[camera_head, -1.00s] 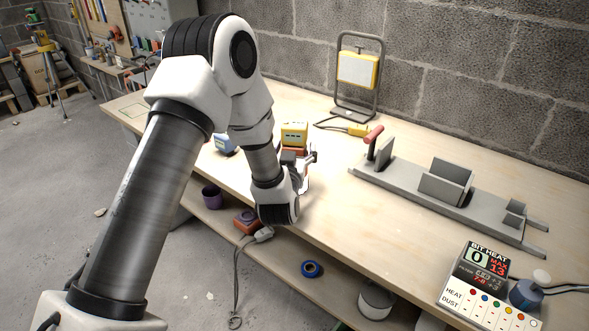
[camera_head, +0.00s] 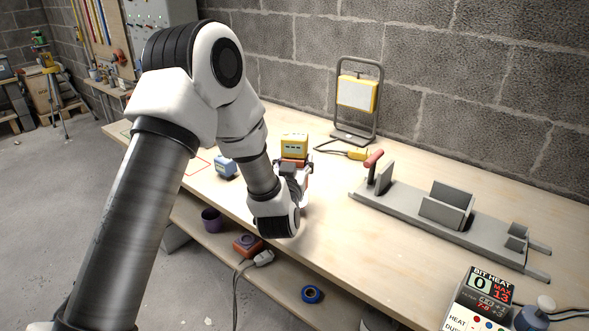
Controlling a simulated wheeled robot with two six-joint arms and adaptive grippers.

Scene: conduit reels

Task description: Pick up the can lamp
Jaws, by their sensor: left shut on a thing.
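The can lamp (camera_head: 294,146) has a boxy yellow top with small dark marks on its face and a reddish band beneath it. My left gripper (camera_head: 294,170) is shut on it, with fingers at its lower part. It is upright, over the wooden workbench near its front edge. My wrist and gripper hide its lower end, so any gap beneath it is hard to see. My right gripper is not in view.
A blue box (camera_head: 225,167) stands just left of my wrist. A yellow work light (camera_head: 357,93) on a grey stand is behind, by the wall. A grey metal fixture (camera_head: 420,212) with a red handle lies right. A display box (camera_head: 482,290) sits front right. Bare bench (camera_head: 370,240) lies between.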

